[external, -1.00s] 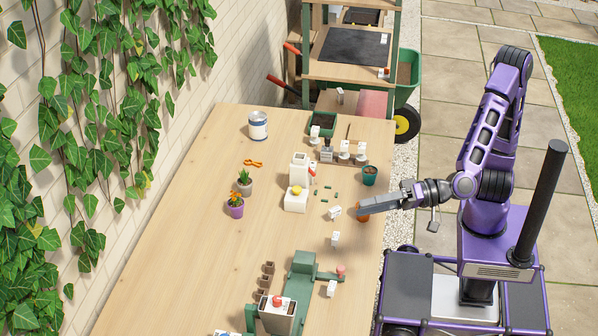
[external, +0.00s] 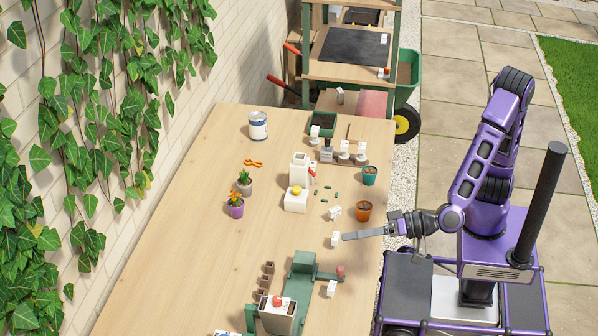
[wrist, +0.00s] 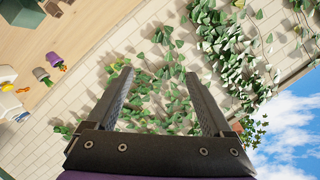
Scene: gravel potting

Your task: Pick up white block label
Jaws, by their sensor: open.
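Several small white block labels stand on the right half of the wooden table. A third white block (external: 331,288) lies lower, by the green press. My gripper reaches in low from the right. In the wrist view my gripper (wrist: 160,88) has its fingers wide apart with nothing between them; no white block label is clear there.
A teal pot (external: 370,175) stands near the right edge. The green press (external: 303,262) with a pink-knobbed lever is below my gripper. A white dispenser (external: 296,200) and two potted plants stand further left. The table's left middle is clear.

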